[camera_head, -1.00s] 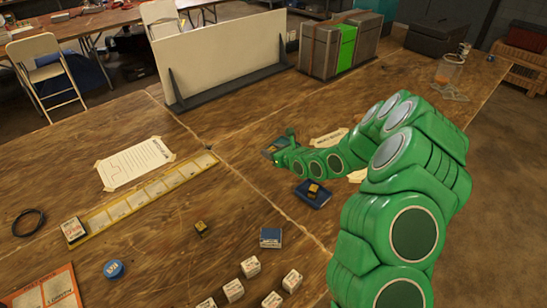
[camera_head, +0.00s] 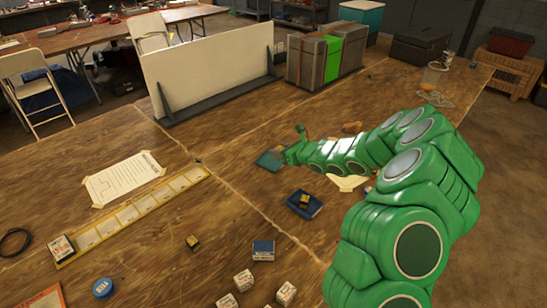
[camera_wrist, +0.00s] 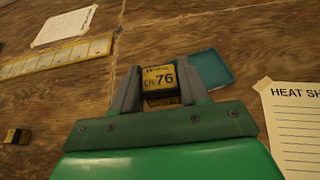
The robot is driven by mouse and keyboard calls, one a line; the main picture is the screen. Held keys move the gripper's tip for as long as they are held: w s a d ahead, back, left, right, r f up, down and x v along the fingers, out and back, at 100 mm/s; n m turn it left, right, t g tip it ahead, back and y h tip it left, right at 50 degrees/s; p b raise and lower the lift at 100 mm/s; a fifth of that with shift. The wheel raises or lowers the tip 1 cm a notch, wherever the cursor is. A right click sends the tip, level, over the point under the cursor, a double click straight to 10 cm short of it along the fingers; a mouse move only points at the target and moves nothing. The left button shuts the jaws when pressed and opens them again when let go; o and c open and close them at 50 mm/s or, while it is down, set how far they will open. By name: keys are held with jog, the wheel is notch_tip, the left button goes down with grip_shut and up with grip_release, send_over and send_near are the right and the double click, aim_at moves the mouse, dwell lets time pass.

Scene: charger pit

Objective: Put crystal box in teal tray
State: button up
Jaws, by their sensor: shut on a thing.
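A small black-and-yellow box (camera_wrist: 160,78), its label ending in "76", is between the fingers of my gripper (camera_wrist: 157,86) in the wrist view. The fingers are shut on it; I take it as the crystal box. The teal tray (camera_wrist: 213,66) lies on the table just beyond and to the right of the box, partly hidden by the box and the right finger. In the head view the teal tray (camera_head: 267,161) shows at the end of my arm, left of my gripper (camera_head: 288,153). The held box cannot be made out there.
A blue tray (camera_head: 314,210) with a small yellow-and-black box (camera_head: 304,200) stands nearer. Another small box (camera_head: 192,242) lies loose to the left. A paper sheet (camera_wrist: 293,122) is right of my gripper. White blocks (camera_head: 243,281) lie at the front; a white panel (camera_head: 210,78) stands behind.

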jog(key=w+a+f, duration=0.1)
jog(key=w+f, duration=0.3)
jog(key=w, duration=0.4)
send_over(274, 160)
jog(key=s, duration=0.2)
notch_tip(274, 160, down, 4)
jog(key=shift+d+r, duration=0.1)
jog(key=shift+w+f, duration=0.45)
jog(key=shift+w, duration=0.1)
jog(key=shift+w+f, duration=0.4)
jog(key=shift+f, duration=1.65)
jog(key=shift+f, duration=0.15)
jog(key=o, duration=1)
